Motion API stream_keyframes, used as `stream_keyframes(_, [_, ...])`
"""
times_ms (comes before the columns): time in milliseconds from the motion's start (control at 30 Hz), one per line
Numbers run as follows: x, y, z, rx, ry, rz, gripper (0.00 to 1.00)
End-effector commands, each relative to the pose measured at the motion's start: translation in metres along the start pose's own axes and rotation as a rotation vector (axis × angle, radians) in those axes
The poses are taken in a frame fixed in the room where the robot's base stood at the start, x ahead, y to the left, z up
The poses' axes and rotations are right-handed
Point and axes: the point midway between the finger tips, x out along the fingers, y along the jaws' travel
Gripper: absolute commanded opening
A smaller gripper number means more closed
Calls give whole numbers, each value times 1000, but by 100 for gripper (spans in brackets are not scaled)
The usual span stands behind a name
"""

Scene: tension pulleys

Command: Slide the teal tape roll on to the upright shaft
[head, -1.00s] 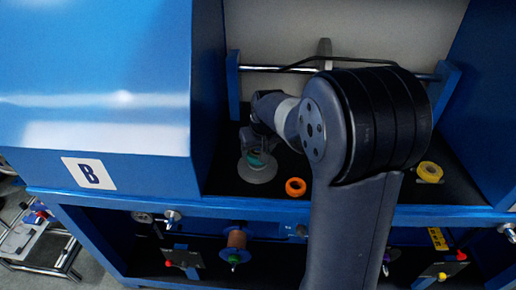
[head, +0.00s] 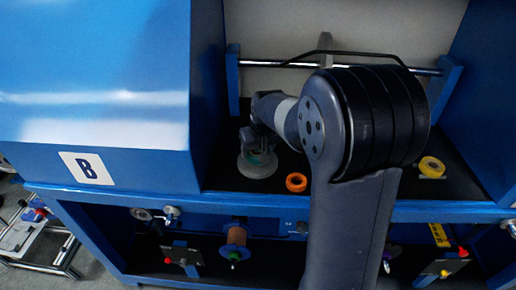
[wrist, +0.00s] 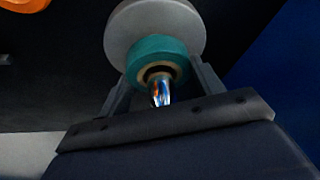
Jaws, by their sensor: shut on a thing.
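The teal tape roll (wrist: 160,50) is between the two fingers of my gripper (wrist: 160,70), which is shut on it. The chrome upright shaft (wrist: 160,92) shows through the roll's hole and sticks out on the camera's side, so the roll looks to be around the shaft. A round grey flange (wrist: 140,18) lies behind the roll; I cannot tell whether they touch. In the head view, a bit of the teal roll (head: 263,158) shows over the grey flange (head: 258,171). My wrist hides most of the roll and the shaft there.
An orange roll (head: 296,182) lies on the dark shelf right of the flange; it also shows at the wrist view's corner (wrist: 22,4). A yellow roll (head: 432,167) is farther right. A blue wall stands close left of the flange, and a chrome bar (head: 270,67) runs behind.

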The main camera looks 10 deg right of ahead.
Motion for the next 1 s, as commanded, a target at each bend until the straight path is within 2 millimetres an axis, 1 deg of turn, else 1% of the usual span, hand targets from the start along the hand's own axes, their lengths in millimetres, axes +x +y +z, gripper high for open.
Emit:
stream_keyframes(200, [1,0,1,0,-3,0,39])
stream_keyframes(233, [1,0,1,0,-3,0,64])
stream_keyframes(533, [1,0,1,0,-2,0,88])
stream_keyframes(733, [1,0,1,0,-2,0,88])
stream_keyframes(833, [-4,0,0,0,-1,0,88])
stream_keyframes(933, [-16,0,0,0,2,0,88])
stream_keyframes(1000, [-28,0,0,0,2,0,88])
